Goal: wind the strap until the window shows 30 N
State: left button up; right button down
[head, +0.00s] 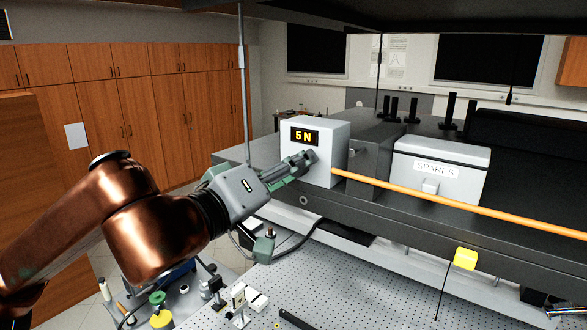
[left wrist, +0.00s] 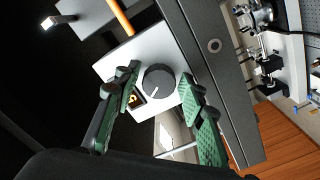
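The white tension box (head: 328,140) stands on the dark shelf, and its window (head: 304,136) shows 5 N. The orange strap (head: 430,196) runs from the box to the right. In the left wrist view a round dark knob (left wrist: 158,80) with a pale pointer line sits on the box face. My left gripper (head: 303,162) is at that face; in the left wrist view its green-padded fingers (left wrist: 160,84) are spread on either side of the knob, with gaps visible. The window (left wrist: 136,99) is partly hidden by one finger there. My right gripper is not in view.
A box labelled SPARES (head: 440,172) sits on the dark shelf (head: 400,212) behind the strap. A yellow tag (head: 465,259) hangs at the shelf's front. A perforated optical bench (head: 350,285) with small mounts lies below. Another dark shelf hangs overhead.

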pick_arm(q)
jog(key=shift+o, duration=0.5)
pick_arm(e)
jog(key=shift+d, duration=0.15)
pick_arm(q)
jog(key=v, duration=1.2)
